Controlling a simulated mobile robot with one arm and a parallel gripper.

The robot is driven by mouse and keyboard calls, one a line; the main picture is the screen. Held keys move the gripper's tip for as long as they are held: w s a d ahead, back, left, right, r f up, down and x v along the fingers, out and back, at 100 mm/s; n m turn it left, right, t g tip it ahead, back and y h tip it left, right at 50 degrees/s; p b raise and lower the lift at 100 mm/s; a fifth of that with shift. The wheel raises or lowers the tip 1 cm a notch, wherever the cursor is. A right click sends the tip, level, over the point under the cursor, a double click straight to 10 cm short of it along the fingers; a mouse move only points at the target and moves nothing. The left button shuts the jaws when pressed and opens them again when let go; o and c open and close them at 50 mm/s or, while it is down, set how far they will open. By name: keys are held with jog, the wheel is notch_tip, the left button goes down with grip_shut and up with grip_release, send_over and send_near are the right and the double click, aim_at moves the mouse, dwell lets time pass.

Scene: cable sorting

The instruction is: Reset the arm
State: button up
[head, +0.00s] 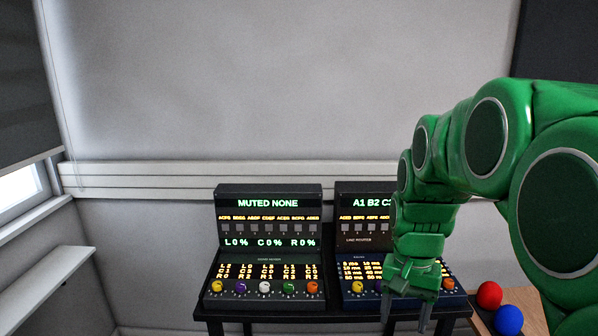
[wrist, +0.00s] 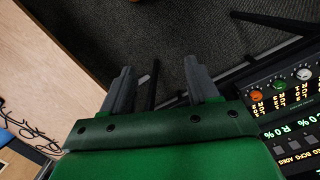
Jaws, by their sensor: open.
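My green arm reaches in from the right in the head view. My gripper (head: 406,306) points down in front of the right console (head: 364,256) and hides part of it. In the wrist view my gripper (wrist: 165,82) has its two grey fingers apart, with nothing between them but the dark floor behind. It is open and empty.
The left console (head: 268,252) reads "MUTED NONE" and has several coloured knobs. Both consoles stand on a dark table (head: 240,313). A red ball (head: 489,295) and a blue ball (head: 508,320) are at the right. A white shelf (head: 45,290) is at the left.

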jog(key=s+a+f+n, duration=0.1)
jog(key=s+a+n, duration=0.1)
jog(key=s, duration=0.8)
jog(key=s+a+f+n, duration=0.2)
jog(key=s, duration=0.9)
jog(key=shift+f+n+g, duration=0.25)
jog(key=shift+n+g, duration=0.05)
jog(key=shift+n, duration=0.1)
